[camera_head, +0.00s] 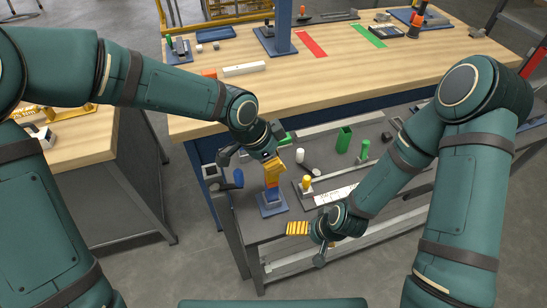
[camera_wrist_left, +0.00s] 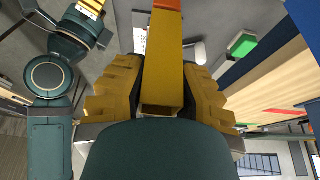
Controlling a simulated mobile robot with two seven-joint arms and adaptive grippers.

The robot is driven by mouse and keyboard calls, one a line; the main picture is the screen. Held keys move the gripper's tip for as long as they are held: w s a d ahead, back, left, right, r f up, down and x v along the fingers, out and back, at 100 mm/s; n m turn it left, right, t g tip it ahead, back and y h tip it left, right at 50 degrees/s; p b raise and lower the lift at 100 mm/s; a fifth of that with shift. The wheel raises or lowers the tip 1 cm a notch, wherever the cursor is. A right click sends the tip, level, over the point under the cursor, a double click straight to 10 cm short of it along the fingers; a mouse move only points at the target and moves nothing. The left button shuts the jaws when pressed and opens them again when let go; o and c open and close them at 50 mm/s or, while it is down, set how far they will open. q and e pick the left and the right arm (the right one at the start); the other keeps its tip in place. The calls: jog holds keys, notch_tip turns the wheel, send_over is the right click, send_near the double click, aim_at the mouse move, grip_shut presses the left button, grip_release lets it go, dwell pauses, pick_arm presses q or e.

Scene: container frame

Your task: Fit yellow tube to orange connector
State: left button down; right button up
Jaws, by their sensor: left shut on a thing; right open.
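My left gripper (camera_head: 273,172) is shut on the yellow tube, just above a small stand (camera_head: 272,207). In the left wrist view the yellow tube (camera_wrist_left: 163,62) runs between the ribbed yellow fingers of my left gripper (camera_wrist_left: 163,85). The orange connector (camera_wrist_left: 167,4) shows at the tube's far end, lined up with it. In the head view the orange connector (camera_head: 271,184) sits over a blue part on the stand. The fingers hide most of the tube there, and I cannot tell how deeply the two are joined. My right gripper (camera_head: 298,228) is open and empty, over the shelf's front edge.
A grey shelf carries a yellow-topped peg (camera_head: 306,183), a green box (camera_head: 344,139), a green-topped peg (camera_head: 364,149) and a white cylinder (camera_head: 300,155). A blue cylinder (camera_head: 238,177) stands left of the stand. The wooden table (camera_head: 330,75) rises behind.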

pick_arm(q)
jog(key=shift+s+d+f+b, duration=0.1)
jog(key=shift+s+f+b, duration=0.05)
jog(key=shift+f+b, duration=0.25)
dwell(0.4)
jog(key=shift+c, duration=0.4)
grip_release()
jog(key=shift+w+r+p, duration=0.25)
jog(key=shift+r+p, duration=0.7)
jog(key=shift+r, duration=0.05)
jog(key=shift+s+r+p, duration=0.1)
jog(key=shift+r+p, duration=1.8)
jog(key=shift+r, duration=0.6)
